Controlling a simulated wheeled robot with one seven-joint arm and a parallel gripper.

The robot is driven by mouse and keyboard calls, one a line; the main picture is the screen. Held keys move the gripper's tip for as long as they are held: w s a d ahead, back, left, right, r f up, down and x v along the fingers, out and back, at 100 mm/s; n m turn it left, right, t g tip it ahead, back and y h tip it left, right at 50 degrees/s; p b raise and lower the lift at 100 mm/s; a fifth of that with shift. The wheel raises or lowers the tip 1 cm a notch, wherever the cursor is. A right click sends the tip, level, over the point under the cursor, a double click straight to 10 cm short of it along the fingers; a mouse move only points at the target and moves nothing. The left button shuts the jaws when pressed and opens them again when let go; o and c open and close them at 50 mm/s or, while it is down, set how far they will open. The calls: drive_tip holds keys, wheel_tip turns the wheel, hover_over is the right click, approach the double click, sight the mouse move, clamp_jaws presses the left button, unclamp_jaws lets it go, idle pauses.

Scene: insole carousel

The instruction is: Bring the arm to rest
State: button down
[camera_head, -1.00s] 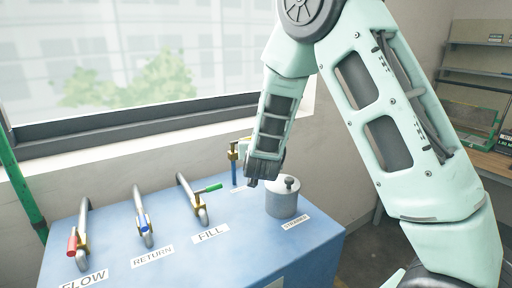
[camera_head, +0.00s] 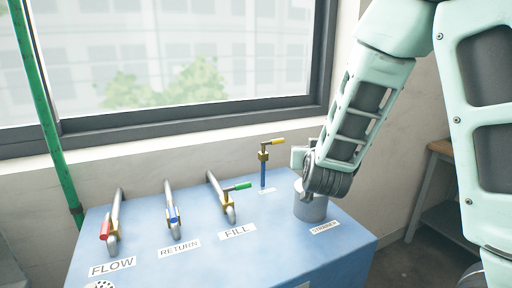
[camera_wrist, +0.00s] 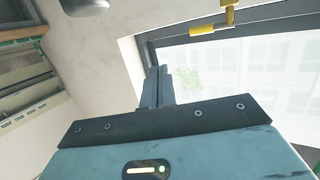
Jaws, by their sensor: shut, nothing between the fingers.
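My arm reaches down from the top right in the head view, its wrist (camera_head: 328,180) in front of the grey strainer pot (camera_head: 311,208) and hiding the pot's upper part. My gripper's fingers cannot be made out in the head view. In the wrist view my gripper (camera_wrist: 157,72) has its two grey fingers together, with nothing between them. The fingers point toward the wall and window and appear clear of everything.
A blue cabinet (camera_head: 215,262) carries red FLOW (camera_head: 106,229), blue RETURN (camera_head: 172,215) and green FILL (camera_head: 238,187) valves. A yellow-handled valve (camera_head: 264,152) stands close left of my wrist. A green pipe (camera_head: 45,120) runs at left; a wooden bench (camera_head: 440,148) is at right.

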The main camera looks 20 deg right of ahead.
drive_tip(key=shift+a, duration=0.15)
drive_tip(key=s+a+f+n+g+y, duration=0.25)
drive_tip(key=a+y, duration=0.25)
drive_tip(key=a, duration=0.5)
drive_tip(key=s+a+f+n+g+y, duration=0.25)
drive_tip(key=s+a+n+y, duration=0.2)
drive_tip(key=a, duration=0.55)
drive_tip(key=s+a+f+n+g, duration=0.1)
drive_tip(key=s+a+n+g, duration=0.2)
drive_tip(key=s, duration=0.8)
drive_tip(key=s+a+f+n+g+h, duration=0.1)
drive_tip(key=s+a+n+g, duration=0.2)
drive_tip(key=s, duration=0.8)
drive_tip(key=g, duration=0.2)
drive_tip(key=shift+f+n+g, duration=0.15)
drive_tip(key=shift+n+g, duration=0.15)
